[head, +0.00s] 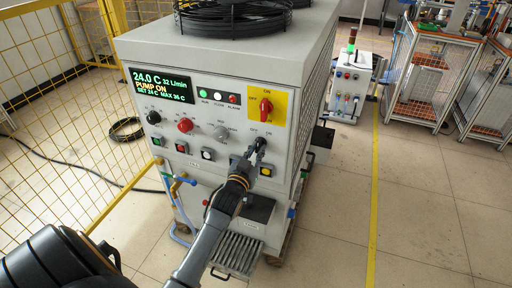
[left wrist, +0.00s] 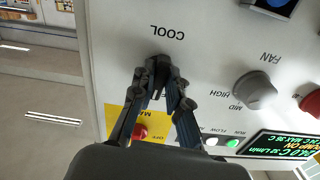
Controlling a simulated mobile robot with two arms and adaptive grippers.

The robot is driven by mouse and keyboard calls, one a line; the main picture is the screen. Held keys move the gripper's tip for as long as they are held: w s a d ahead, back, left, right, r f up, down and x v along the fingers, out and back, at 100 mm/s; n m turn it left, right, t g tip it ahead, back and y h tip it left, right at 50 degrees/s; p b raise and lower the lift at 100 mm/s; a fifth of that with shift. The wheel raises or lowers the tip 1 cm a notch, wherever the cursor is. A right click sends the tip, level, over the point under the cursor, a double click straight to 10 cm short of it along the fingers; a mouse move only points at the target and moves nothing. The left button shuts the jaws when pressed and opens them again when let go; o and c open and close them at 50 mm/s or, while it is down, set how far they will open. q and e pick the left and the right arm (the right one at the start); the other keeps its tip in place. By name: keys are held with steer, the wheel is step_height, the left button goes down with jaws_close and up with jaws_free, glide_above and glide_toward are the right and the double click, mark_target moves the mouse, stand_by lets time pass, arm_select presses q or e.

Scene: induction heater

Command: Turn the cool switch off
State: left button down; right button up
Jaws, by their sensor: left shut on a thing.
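The cool switch (left wrist: 158,64) is a small black knob on the light grey panel of the chiller cabinet (head: 218,115). Its COOL label shows upside down in the left wrist view. My left gripper (left wrist: 159,80) has its two fingers on either side of the knob and is shut on it. In the head view the left gripper (head: 257,150) reaches the lower right of the panel, under the yellow plate, and covers most of the knob. I cannot tell the knob's exact angle. The display (head: 161,86) reads 24.0 C and PUMP ON. My right gripper is not in view.
Near the gripper are a red main switch (head: 265,106) on its yellow plate, a grey fan knob (head: 221,132), a red knob (head: 185,125) and a row of push buttons. A yellow mesh fence (head: 45,75) stands left.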

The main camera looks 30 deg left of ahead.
arm_select(q)
steer(key=n+p, duration=0.1)
steer(key=n, duration=0.2)
steer(key=shift+r+n+p, duration=0.15)
steer(key=shift+n+p, duration=0.15)
steer(key=shift+p, duration=0.05)
steer(key=shift+w+d+n+p, duration=0.15)
steer(key=shift+n+p, duration=0.5)
steer(key=shift+n, duration=1.05)
steer(key=c, duration=1.3)
jaws_free()
steer(key=v, duration=1.2)
steer(key=shift+f, duration=0.25)
